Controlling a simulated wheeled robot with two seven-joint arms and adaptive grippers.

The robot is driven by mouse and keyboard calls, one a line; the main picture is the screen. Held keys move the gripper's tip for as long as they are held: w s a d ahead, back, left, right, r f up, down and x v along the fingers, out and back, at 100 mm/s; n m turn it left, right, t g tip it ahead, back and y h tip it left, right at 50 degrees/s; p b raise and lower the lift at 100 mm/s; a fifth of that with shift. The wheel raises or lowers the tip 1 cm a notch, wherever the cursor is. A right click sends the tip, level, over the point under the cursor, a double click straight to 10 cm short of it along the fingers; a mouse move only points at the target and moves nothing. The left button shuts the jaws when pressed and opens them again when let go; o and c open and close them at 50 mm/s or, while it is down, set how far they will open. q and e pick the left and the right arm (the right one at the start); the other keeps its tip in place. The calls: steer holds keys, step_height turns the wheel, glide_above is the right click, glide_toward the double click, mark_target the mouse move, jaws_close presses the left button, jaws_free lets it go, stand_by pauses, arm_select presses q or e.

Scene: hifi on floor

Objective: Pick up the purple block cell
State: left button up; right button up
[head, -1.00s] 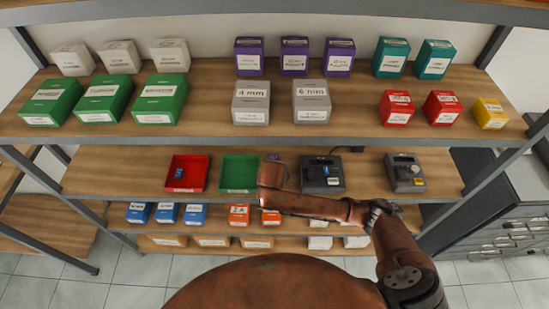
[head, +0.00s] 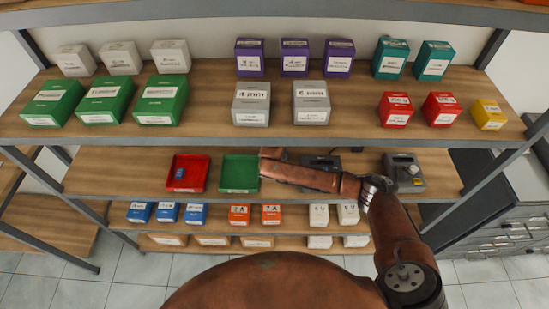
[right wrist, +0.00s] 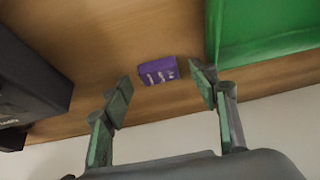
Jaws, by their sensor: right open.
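The purple block cell (right wrist: 158,70) lies on the wooden shelf in the right wrist view, with pale markings on its near face. My right gripper (right wrist: 163,80) is open, its two fingers to the left and right of the block and a little short of it. Nothing is held between them. In the head view my right arm reaches over the middle shelf and hides the block and the gripper. My left gripper is not in view.
A green tray (head: 239,174) is right of the block in the wrist view. A dark device (right wrist: 30,75) is on the left. A red tray (head: 187,180) holds a small blue thing (head: 179,173). The upper shelf edge (head: 270,136) runs above this level.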

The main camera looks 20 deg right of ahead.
steer(key=shift+w+f, duration=0.25)
steer(key=shift+f, duration=0.15)
steer(key=shift+c, duration=0.6)
steer(key=c, duration=1.2)
steer(key=shift+r, duration=0.15)
